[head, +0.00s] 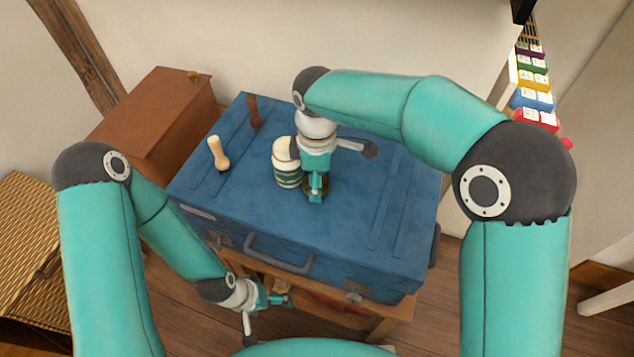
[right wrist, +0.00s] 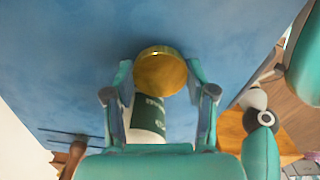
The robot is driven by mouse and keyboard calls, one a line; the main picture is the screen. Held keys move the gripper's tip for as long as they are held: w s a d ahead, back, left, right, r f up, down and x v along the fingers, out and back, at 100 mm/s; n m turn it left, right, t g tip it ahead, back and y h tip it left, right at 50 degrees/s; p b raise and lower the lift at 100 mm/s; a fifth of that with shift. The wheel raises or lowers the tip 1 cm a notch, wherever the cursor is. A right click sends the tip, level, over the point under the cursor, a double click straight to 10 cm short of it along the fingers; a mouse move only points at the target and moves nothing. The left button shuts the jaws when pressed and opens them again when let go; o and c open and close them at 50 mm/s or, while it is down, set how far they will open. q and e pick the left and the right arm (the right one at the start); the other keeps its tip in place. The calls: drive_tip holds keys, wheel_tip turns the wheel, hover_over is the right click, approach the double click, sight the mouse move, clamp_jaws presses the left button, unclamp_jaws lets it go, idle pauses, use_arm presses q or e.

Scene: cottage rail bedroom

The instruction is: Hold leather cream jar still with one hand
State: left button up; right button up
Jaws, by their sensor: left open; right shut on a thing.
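The leather cream jar shows as a round gold piece (right wrist: 160,72) between the fingers of my right gripper (right wrist: 160,108). In the head view my right gripper (head: 316,190) points down at the trunk top and is shut on it, hiding most of it. A white and green labelled container (head: 287,168) stands close to the left of that gripper. White and green also show below the gold in the right wrist view; I cannot tell whether they belong to the held jar. My left gripper (head: 266,308) is open and empty, low in front of the trunk.
The blue trunk (head: 340,235) rests on a wooden bench (head: 385,310). A brown box (head: 160,115) is behind left, a wicker basket (head: 30,240) far left. The trunk's right side is clear.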

drive_tip(key=shift+f, duration=0.45)
drive_tip(key=shift+f, duration=0.15)
drive_tip(key=o, duration=1.3)
wheel_tip(320, 180, up, 12)
drive_tip(key=p, duration=0.2)
drive_tip(key=shift+r+p, duration=0.2)
drive_tip(key=shift+p, duration=0.15)
drive_tip(key=shift+s, duration=0.1)
